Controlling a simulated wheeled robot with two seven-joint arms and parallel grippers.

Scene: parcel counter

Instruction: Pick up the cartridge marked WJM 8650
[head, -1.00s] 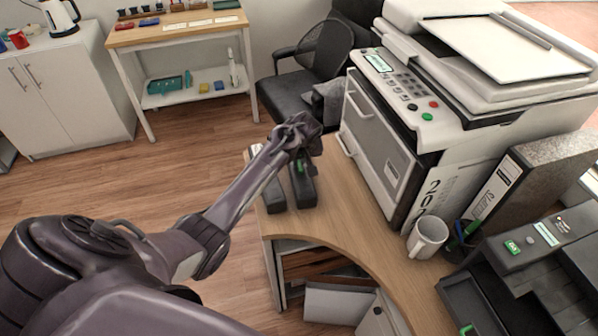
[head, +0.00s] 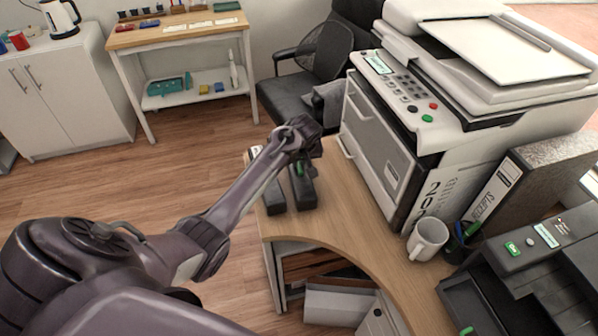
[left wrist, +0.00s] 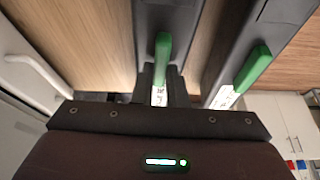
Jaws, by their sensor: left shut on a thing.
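Two dark grey cartridges lie side by side at the left end of the wooden desk, a left one (head: 275,196) and a right one (head: 304,194). My left gripper (head: 303,158) is over the back part of the right cartridge, shut on its green handle. In the left wrist view my left gripper (left wrist: 160,82) is at the green handle (left wrist: 163,52) of the middle cartridge (left wrist: 178,14). The other cartridge (left wrist: 268,22), with its own green handle, is beside it, apart from the fingers. White labels show, but I cannot read their marks. My right gripper is out of view.
A large printer (head: 385,150) stands close on the right of the cartridges. A white mug (head: 427,240), a pen holder and a binder (head: 505,185) are farther right. An office chair (head: 315,75) is behind the desk. The desk's curved front (head: 345,215) is clear.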

